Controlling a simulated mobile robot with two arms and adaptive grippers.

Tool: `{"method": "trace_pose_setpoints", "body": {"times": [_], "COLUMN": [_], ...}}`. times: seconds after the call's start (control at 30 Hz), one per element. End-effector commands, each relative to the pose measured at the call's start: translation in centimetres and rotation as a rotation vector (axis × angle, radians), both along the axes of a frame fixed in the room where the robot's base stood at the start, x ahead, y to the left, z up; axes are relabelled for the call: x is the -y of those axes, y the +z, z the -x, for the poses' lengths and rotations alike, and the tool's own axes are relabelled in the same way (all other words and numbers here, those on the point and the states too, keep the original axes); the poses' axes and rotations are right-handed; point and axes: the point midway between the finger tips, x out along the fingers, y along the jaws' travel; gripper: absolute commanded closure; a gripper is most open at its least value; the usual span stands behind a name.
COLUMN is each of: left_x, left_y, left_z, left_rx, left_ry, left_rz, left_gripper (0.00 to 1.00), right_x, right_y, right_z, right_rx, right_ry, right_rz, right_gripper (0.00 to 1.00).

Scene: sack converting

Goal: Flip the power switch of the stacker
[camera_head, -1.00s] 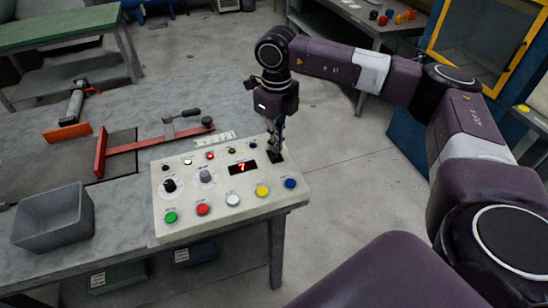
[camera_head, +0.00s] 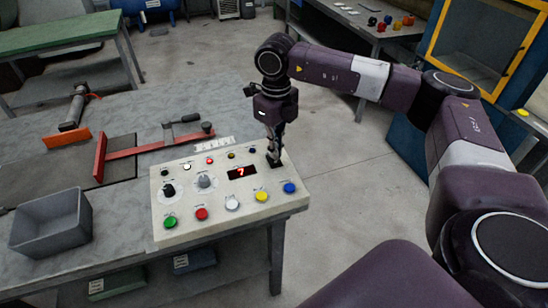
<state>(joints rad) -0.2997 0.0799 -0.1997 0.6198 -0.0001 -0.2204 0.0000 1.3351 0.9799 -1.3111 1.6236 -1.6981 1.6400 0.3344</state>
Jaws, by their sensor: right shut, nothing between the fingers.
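The stacker's control panel (camera_head: 215,216) is a cream sloped box on the bench's right end. It carries round coloured buttons, two knobs, small lamps and a display (camera_head: 242,172) showing a red 7. At its back right corner is a small dark switch plate (camera_head: 276,164), partly covered by my right gripper (camera_head: 274,158). The gripper points down, shut and empty, with its fingertips at the plate. I cannot tell whether they touch it, and the switch's position is hidden. My left gripper is not in view.
On the grey bench (camera_head: 110,217) stand an open grey bin (camera_head: 50,224) and a red-framed clamp-like tool (camera_head: 150,149). A green table (camera_head: 62,30) is at the back left. A yellow-framed cabinet (camera_head: 480,55) is at the right. The floor between is clear.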

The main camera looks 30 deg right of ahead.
Motion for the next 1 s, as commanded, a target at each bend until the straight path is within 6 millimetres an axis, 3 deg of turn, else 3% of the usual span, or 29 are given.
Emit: {"method": "trace_pose_setpoints", "body": {"times": [1.0], "left_x": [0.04], "left_y": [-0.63], "left_z": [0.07], "left_rx": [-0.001], "left_ry": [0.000], "left_rz": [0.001], "left_gripper": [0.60], "right_x": [0.00], "right_y": [-0.80], "right_z": [-0.01], "right_rx": [0.000], "right_ry": [0.000], "right_rz": [0.000], "right_gripper": [1.00]}}
